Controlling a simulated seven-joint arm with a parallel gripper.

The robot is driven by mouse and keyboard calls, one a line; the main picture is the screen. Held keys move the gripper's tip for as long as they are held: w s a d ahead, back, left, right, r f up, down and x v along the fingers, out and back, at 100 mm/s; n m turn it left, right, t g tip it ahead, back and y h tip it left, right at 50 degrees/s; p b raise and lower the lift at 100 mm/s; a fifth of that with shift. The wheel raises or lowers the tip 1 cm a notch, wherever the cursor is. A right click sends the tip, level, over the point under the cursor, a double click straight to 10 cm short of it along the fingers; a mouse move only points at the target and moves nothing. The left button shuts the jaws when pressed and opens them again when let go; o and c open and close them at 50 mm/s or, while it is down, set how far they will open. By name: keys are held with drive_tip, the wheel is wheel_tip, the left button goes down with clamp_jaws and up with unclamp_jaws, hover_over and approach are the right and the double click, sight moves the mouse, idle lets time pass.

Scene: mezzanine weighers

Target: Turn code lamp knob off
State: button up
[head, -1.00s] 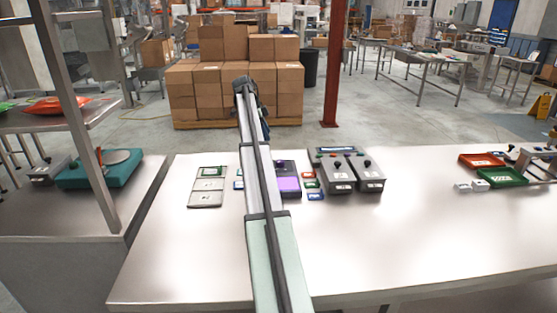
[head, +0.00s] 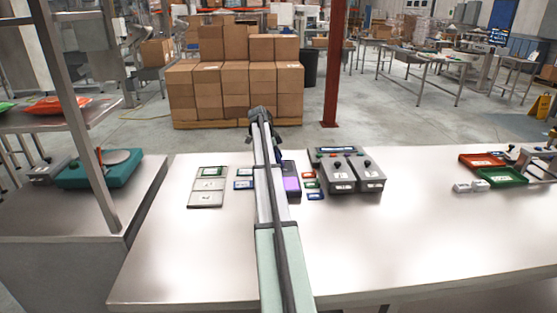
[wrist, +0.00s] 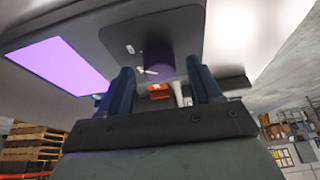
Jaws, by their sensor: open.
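The code lamp (head: 291,184) is a dark box with a lit purple panel, standing on the steel table and partly hidden behind my arm in the head view. In the wrist view its purple panel (wrist: 60,68) glows at the left. Its round dark knob (wrist: 158,63) has small white marks beside it. My gripper (wrist: 162,84) is open, one blue finger to each side below the knob in the picture. The knob shows beyond and between the fingertips. I cannot tell whether either finger touches it. The head view hides my fingers behind my arm.
A card tray (head: 207,187) lies to the left. Red (head: 481,160) and green trays (head: 502,177) are far right. The table's front is clear.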

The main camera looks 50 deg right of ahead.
drive_tip(key=shift+s+d+f, duration=0.1)
drive_tip(key=shift+f, duration=0.2)
drive_tip(key=c, duration=1)
